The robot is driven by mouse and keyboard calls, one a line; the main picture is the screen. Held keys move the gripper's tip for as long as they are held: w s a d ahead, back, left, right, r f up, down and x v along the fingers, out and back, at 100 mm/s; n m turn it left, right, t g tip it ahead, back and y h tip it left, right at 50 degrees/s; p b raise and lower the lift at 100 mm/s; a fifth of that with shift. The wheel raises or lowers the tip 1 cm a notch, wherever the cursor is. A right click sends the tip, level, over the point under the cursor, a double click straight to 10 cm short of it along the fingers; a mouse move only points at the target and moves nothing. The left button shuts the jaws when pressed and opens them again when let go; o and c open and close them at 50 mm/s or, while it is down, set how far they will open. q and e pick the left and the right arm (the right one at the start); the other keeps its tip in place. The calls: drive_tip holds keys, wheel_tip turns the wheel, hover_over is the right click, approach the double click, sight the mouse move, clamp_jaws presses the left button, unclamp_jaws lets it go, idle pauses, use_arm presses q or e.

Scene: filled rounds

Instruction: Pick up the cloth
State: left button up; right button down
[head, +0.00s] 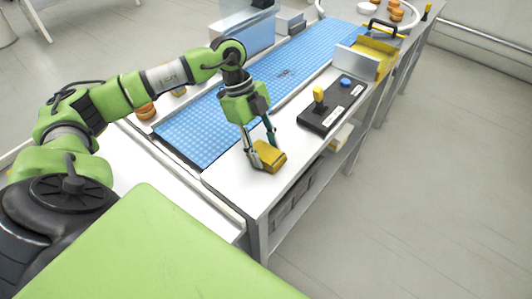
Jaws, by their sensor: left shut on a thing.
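A folded yellow cloth (269,156) is at the near corner of the white workbench (225,182). My left gripper (260,148) points down at it with its fingers on either side, and it is shut on the cloth. I cannot tell whether the cloth touches the bench top or is just above it. My right gripper is not in view.
A black control box (322,117) with a yellow-topped lever and a blue button stands right of the gripper. A blue textured mat (205,128) runs along the bench. A yellow item with a black handle (380,45) is farther back. The floor at right is clear.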

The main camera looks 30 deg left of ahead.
use_arm(q)
drive_tip(key=shift+s+f, duration=0.1)
drive_tip(key=shift+r, duration=0.55)
drive_tip(key=w+a+r+b, duration=0.2)
drive_tip(key=w+a+r, duration=0.4)
drive_tip(key=w+r, duration=0.6)
drive_tip(key=shift+w+a+r, duration=0.15)
drive_tip(key=shift+w+a, duration=0.1)
drive_tip(key=shift+a, duration=0.15)
